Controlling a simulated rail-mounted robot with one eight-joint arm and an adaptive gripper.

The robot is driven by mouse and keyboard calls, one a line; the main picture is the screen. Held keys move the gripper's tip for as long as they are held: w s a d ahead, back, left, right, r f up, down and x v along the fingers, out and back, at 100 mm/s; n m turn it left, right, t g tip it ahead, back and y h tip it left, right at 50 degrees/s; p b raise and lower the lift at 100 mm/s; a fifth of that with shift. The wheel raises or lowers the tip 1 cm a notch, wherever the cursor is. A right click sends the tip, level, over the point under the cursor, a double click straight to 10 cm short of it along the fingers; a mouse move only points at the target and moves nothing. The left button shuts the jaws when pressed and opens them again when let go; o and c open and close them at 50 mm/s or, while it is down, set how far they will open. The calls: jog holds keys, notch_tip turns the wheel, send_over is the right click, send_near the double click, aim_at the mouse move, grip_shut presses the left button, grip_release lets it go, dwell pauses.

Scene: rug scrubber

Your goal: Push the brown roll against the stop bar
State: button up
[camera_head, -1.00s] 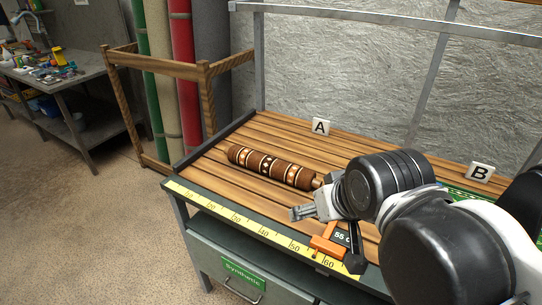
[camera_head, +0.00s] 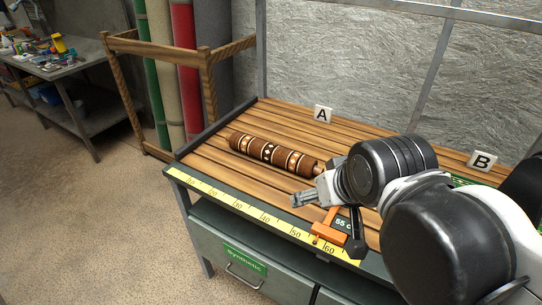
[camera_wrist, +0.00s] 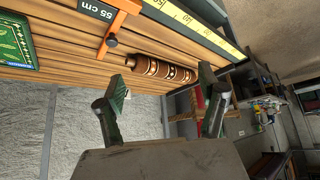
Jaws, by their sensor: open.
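The brown roll (camera_head: 272,152), with pale patterned bands, lies on the slatted table top (camera_head: 225,160); it also shows in the wrist view (camera_wrist: 165,69). My gripper (camera_head: 299,199) is open and empty, near the roll's right end and the slider. No contact with the roll shows. My arm partly hides the table's right side.
A yellow ruler (camera_head: 262,218) runs along the front edge. Signs A (camera_head: 323,115) and B (camera_head: 482,161) stand at the back. A metal frame (camera_head: 261,50) rises behind the table. A wooden rack (camera_head: 165,47) stands at the left. The slats behind the roll are clear.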

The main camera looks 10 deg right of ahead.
jog(key=shift+o, duration=0.5)
jog(key=w+r+n+g, duration=0.2)
jog(key=w+r, duration=0.4)
jog(key=w, duration=0.4)
jog(key=n+g, duration=0.5)
jog(key=n, duration=0.2)
send_over(248, 138)
notch_tip(248, 138, down, 13)
jog(key=shift+d+r, duration=0.1)
jog(key=shift+r, duration=0.1)
notch_tip(248, 138, down, 14)
jog(key=shift+r, duration=0.1)
